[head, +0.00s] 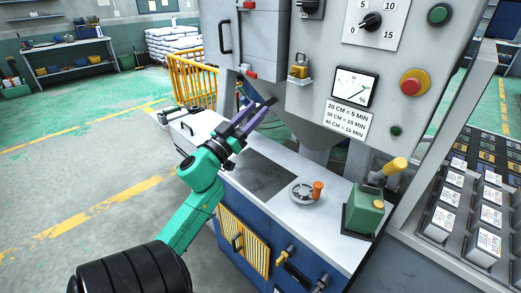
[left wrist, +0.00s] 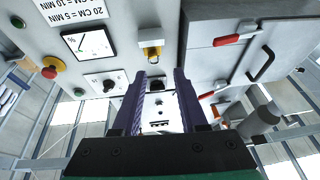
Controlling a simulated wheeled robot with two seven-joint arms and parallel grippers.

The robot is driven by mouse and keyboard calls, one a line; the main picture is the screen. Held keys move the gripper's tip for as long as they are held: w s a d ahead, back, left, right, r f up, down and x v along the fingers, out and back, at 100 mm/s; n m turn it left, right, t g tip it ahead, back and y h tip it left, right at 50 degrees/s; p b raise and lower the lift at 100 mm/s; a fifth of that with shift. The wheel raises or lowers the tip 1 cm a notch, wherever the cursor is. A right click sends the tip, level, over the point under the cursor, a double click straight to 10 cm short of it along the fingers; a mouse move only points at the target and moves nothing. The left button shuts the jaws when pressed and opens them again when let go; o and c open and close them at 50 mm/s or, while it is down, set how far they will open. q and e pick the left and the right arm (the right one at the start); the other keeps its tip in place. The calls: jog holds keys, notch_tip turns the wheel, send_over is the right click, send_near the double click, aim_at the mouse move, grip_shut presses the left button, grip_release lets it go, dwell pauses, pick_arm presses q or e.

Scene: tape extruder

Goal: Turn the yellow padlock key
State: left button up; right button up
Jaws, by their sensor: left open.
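A yellow padlock (head: 299,71) hangs on the front of the grey machine, left of the gauge. In the left wrist view the padlock (left wrist: 152,50) is just beyond the fingertips, near the middle. Its key is too small to make out for certain. My left gripper (head: 256,108), with purple fingers, is open and empty. It is below and left of the padlock in the head view, apart from it. In the left wrist view the two fingers (left wrist: 158,76) point toward the machine front, with the padlock roughly between their lines. My right gripper is not in view.
The machine front carries a gauge (head: 352,87), a black dial (head: 371,21) and a red button (head: 413,82). Below is a counter with a handwheel (head: 303,192) and a green box (head: 363,210).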

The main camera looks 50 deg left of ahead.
pick_arm(q)
jog(key=d+f+n+g+y, duration=0.1)
jog(key=f+g, duration=0.3)
jog(key=f, duration=0.6)
jog(key=s+d+f+n+g+y, duration=0.1)
jog(key=f+g, duration=0.4)
jog(key=f, duration=0.5)
jog(key=shift+d+f+n+y, duration=0.3)
jog(key=shift+d+f+y, duration=0.1)
jog(key=shift+d+y, duration=0.4)
